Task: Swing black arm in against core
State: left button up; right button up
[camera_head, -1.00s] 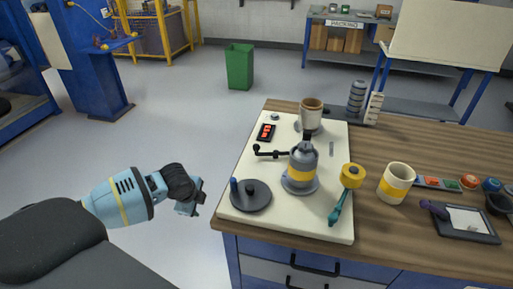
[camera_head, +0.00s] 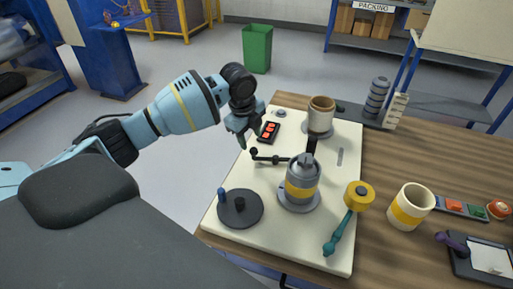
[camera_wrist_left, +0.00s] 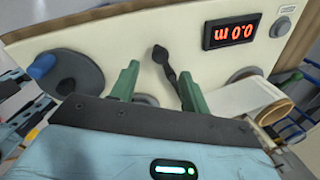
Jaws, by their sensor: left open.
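The black arm (camera_head: 270,159) lies over the cream board, its round knob at the left end and its other end close to the core (camera_head: 302,183). The core is a grey cylinder with a yellow band, upright on a round grey base. My left gripper (camera_head: 247,125) is open and empty, above the board's left edge, just beyond the knob. In the left wrist view the black arm (camera_wrist_left: 167,64) shows between the two green fingers of my gripper (camera_wrist_left: 160,82), knob away from me. I cannot tell whether they touch. My right gripper is not in view.
The cream board (camera_head: 255,178) carries a dark disc (camera_head: 240,208) with a blue peg, a red-digit display (camera_head: 268,131), a cup-shaped roller (camera_head: 320,115) and a yellow-headed teal lever (camera_head: 345,220). A yellow-banded mug (camera_head: 410,207) stands right of the board.

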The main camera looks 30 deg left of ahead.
aim_at(253, 148)
pick_arm(q)
jog(key=f, duration=0.2)
jog(key=w+f, duration=0.1)
jog(key=f, duration=0.4)
jog(key=shift+w+d+f+b, duration=0.1)
jog(key=shift+w+f+b, duration=0.2)
jog(key=shift+f+b, duration=0.05)
grip_shut()
